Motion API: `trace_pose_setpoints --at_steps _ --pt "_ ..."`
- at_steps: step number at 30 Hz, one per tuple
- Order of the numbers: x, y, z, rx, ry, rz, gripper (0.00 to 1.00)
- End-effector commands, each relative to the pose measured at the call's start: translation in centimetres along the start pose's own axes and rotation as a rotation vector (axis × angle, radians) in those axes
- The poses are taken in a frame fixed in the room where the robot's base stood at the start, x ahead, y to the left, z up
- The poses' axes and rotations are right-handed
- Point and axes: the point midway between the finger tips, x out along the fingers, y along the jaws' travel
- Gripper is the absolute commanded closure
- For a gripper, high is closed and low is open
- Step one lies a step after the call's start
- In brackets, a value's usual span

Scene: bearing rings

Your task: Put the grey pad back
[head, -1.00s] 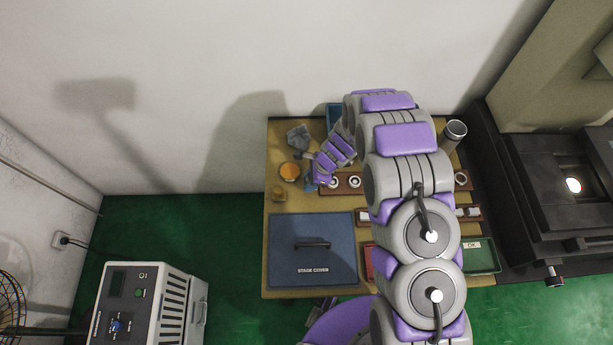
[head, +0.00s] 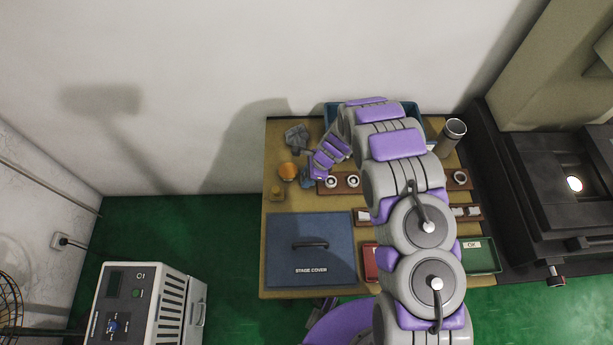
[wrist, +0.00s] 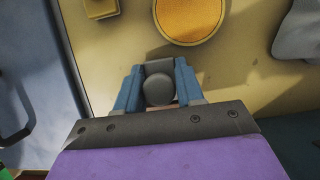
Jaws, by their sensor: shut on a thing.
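In the wrist view, my gripper (wrist: 157,92) has its blue fingers closed on a small grey pad (wrist: 158,88) with a rounded face, held between them above the tan board. The board's surface hides little of it, but its underside cannot be seen. In the head view, my gripper (head: 307,183) is low over the left part of the board (head: 283,203), just right of the orange round pad (head: 288,171). The grey pad cannot be made out there. The orange pad also shows ahead of the fingers in the wrist view (wrist: 190,17).
A crumpled grey cloth (head: 297,137) lies behind the orange pad. A small yellow block (head: 277,193) is at the left. A wooden rack with rings (head: 342,184) is close to the right. The blue stage cover (head: 310,252) lies in front. A metal cup (head: 452,133) stands at the back right.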

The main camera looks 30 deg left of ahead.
Motion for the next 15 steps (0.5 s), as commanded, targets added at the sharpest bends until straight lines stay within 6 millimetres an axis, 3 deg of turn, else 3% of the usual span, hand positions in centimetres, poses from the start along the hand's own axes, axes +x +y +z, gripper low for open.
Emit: trace_pose_setpoints --at_steps 3,4,11,15 --pt "0.37 0.02 -0.06 0.0 0.0 0.002 0.96" --pt "0.41 0.0 -0.04 0.0 0.001 0.002 0.61" --pt "0.57 -0.11 0.1 0.0 0.004 0.002 0.39" --pt "0.52 -0.09 0.07 0.0 0.003 0.002 0.37"
